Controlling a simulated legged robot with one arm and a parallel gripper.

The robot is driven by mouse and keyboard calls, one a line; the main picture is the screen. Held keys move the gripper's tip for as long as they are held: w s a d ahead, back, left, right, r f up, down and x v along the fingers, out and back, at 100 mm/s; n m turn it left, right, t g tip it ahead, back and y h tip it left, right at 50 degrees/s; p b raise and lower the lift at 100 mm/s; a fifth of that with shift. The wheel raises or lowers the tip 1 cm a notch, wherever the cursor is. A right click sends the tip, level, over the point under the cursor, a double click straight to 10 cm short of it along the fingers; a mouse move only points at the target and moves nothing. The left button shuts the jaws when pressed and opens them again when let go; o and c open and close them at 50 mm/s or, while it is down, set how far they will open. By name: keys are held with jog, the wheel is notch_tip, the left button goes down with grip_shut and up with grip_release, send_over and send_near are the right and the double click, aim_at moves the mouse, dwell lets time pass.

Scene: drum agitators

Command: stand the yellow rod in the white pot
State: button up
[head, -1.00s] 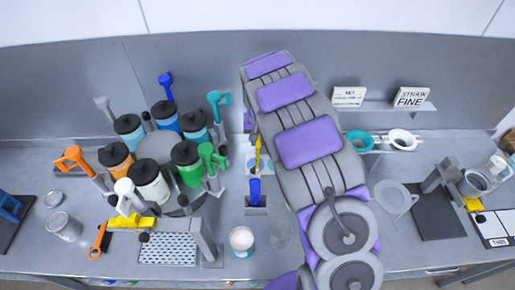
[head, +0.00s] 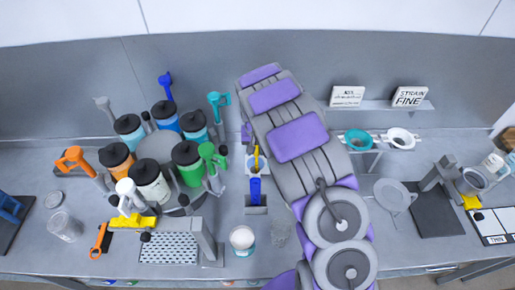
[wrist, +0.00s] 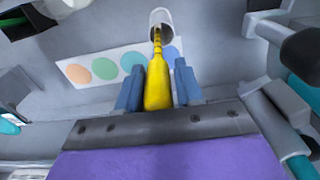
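The yellow rod (wrist: 158,85) is between the two blue fingers of my gripper (wrist: 158,88), which look closed on its thick end. Its thin end points away, toward the top of the wrist view. There it overlaps the opening of a whitish pot (wrist: 164,17); I cannot tell whether the tip is inside. In the head view the rod (head: 256,157) is small and roughly upright in the picture, just right of my gripper (head: 248,138). The pot is not clear in the head view.
A card with coloured circles (wrist: 75,73) lies beside the pot. A blue piece in a grey block (head: 255,208) stands in front of the rod. A carousel of lidded jars (head: 155,146) is on the left. A white-topped jar (head: 242,238) stands at the front.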

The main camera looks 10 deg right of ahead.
jog(key=shift+o, duration=1.2)
jog(key=shift+a, duration=0.65)
jog(key=shift+d+r, duration=0.35)
jog(key=shift+r, duration=0.05)
jog(key=r, duration=0.7)
jog(key=r+b, duration=0.1)
jog(key=r, duration=0.3)
jog(key=shift+s+r, duration=0.3)
jog(key=shift+s, duration=0.05)
jog(key=s+d+r+g, duration=0.1)
jog(key=s+r, duration=0.4)
jog(key=s, duration=0.9)
jog(key=s+d+r+g, duration=0.1)
jog(key=s+r, duration=0.3)
jog(key=s, duration=1)
jog(key=s+a+f+n, duration=0.1)
jog(key=s+a+n, duration=0.1)
jog(key=s, duration=1.2)
jog(key=shift+s+f, duration=0.2)
jog(key=shift+f, duration=0.05)
